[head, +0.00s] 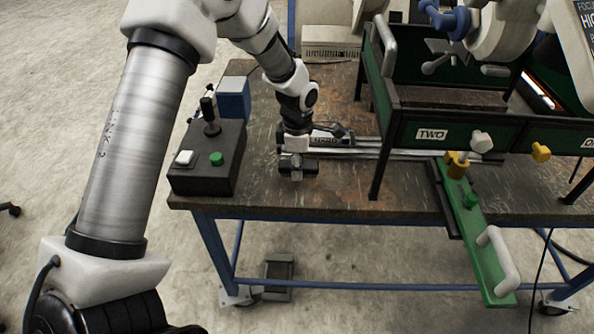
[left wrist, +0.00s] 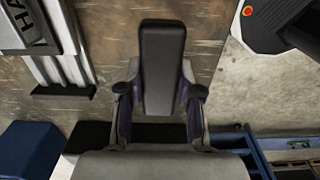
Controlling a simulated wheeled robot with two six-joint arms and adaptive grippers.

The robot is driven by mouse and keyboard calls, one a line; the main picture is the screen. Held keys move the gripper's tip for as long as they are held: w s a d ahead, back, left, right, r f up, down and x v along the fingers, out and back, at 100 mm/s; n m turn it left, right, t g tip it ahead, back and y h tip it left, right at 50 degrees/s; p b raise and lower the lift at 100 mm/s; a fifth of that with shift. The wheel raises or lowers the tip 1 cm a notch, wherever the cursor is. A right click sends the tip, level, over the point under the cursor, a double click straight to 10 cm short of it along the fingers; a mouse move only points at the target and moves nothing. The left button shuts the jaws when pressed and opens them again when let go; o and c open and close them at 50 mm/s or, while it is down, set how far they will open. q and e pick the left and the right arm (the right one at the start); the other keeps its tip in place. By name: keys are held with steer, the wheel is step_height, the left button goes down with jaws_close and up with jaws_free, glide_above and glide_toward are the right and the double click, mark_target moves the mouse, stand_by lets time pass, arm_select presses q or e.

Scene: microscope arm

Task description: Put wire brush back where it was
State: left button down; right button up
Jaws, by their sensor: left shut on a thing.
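My left gripper (head: 297,168) reaches down from above, low over the front left part of the worktable, right of the black control box. The left wrist view shows its two fingers (left wrist: 161,100) closed on either side of a long dark block, which I take to be the wire brush (left wrist: 162,62). The brush points away from the palm, over the brown tabletop. Its bristles cannot be made out. In the head view the brush is small and dark, hard to tell from the fingers. I cannot tell whether it touches the table. My right gripper is not in view.
The worktable (head: 340,205) carries a black control box (head: 207,157) with a joystick and green button, and a blue box (head: 234,98). Metal rails (head: 365,152) lie behind the gripper. A green frame marked TWO (head: 420,134) stands right. A green handled bar (head: 480,235) overhangs the front edge.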

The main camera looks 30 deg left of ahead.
arm_select(q)
steer(key=shift+f, duration=1.55)
steer(key=shift+s+f, duration=0.1)
steer(key=c, duration=0.8)
jaws_free()
steer(key=shift+o, duration=0.2)
step_height(320, 180, up, 12)
steer(key=shift+r, duration=0.2)
